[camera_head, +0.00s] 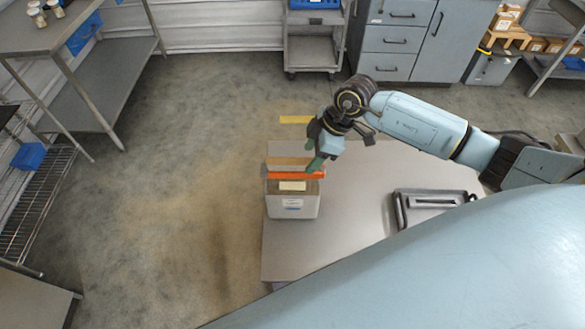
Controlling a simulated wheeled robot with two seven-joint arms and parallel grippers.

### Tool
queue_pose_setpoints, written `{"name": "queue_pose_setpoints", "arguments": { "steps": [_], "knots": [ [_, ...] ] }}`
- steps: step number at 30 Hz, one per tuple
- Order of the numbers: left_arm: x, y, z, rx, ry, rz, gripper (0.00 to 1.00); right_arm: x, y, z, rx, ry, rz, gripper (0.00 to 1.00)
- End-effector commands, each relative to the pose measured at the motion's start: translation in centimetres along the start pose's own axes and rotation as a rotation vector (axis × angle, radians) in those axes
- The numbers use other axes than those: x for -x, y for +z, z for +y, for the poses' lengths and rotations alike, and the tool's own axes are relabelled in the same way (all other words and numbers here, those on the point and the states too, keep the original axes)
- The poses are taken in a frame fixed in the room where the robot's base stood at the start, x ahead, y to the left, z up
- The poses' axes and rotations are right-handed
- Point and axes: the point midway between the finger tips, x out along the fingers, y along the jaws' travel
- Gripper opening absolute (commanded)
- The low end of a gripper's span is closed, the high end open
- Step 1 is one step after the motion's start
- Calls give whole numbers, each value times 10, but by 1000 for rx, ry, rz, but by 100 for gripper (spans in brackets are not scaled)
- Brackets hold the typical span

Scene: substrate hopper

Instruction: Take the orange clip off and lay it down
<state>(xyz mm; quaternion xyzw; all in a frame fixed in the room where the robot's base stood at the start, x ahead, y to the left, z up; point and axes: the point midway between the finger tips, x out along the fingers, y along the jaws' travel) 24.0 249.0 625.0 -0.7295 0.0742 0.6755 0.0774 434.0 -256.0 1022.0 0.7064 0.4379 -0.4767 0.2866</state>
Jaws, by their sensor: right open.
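The orange clip (286,175) is a long thin bar lying across the tan top of a pale bag-like container (281,207). The container stands upright at the left end of the grey table (350,223) and has a white label on its front. My right gripper (315,164) is open, with its green fingertips over the right end of the clip. The fingertips partly hide that end, and I cannot tell whether they touch it. My left gripper is not in view.
A grey tray-like device with a dark handle (402,213) sits on the table to the right. The table surface between it and the container is clear. Beyond stand a cart (310,50), grey cabinets (392,40) and a steel bench (45,35).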

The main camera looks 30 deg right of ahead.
Motion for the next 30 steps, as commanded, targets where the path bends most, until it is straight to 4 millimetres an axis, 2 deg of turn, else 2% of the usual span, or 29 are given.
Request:
{"name": "queue_pose_setpoints", "arguments": {
  "steps": [6,12,21,30],
  "knots": [
    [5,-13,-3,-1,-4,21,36,-21,-4,-2,0,-3,0,56],
    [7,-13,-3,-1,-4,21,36,-49,-6,-1,-1,0,1,56],
    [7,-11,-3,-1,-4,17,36,-54,-5,-1,1,1,1,56],
    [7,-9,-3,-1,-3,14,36,-54,-5,-1,1,1,1,18]
  ]
}}
